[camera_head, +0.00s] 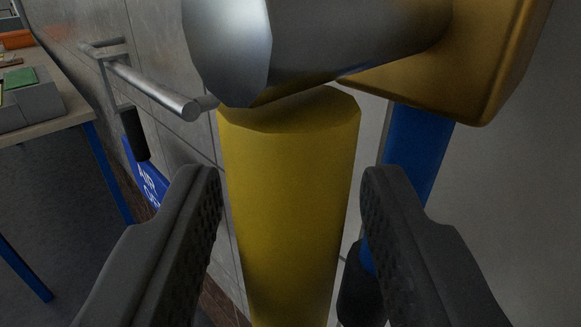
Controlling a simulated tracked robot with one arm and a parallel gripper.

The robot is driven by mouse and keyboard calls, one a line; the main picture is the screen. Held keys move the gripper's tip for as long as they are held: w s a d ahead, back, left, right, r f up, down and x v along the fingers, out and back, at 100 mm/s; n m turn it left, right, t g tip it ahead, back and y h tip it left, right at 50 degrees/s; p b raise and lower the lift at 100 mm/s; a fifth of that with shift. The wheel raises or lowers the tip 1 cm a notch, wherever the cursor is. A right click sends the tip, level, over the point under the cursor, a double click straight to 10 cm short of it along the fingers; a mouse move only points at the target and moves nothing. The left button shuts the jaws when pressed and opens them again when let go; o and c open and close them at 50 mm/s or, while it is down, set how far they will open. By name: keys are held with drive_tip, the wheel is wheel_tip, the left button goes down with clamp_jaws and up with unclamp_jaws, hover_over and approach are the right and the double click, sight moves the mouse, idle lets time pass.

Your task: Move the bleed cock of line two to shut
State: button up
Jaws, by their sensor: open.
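A thick yellow cylindrical handle (290,215) hangs upright in the middle of the view, below a grey metal shaft (310,45). It looks like a cock's handle, but no line number on it can be read. My gripper (292,180) is open, with one dark ribbed finger on each side of the yellow handle. Gaps show between the fingers and the handle; I cannot tell how deep it sits between them. The lower end of the handle is cut off by the bottom edge.
A brass-coloured block (465,60) stands right of the shaft, with a blue bar (412,150) behind. A metal pipe (150,88) with a black grip (134,134) juts from the wall at left, near a blue sign (147,177). A workbench (75,112) stands far left.

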drive_tip(key=shift+w, duration=0.15)
clamp_jaws()
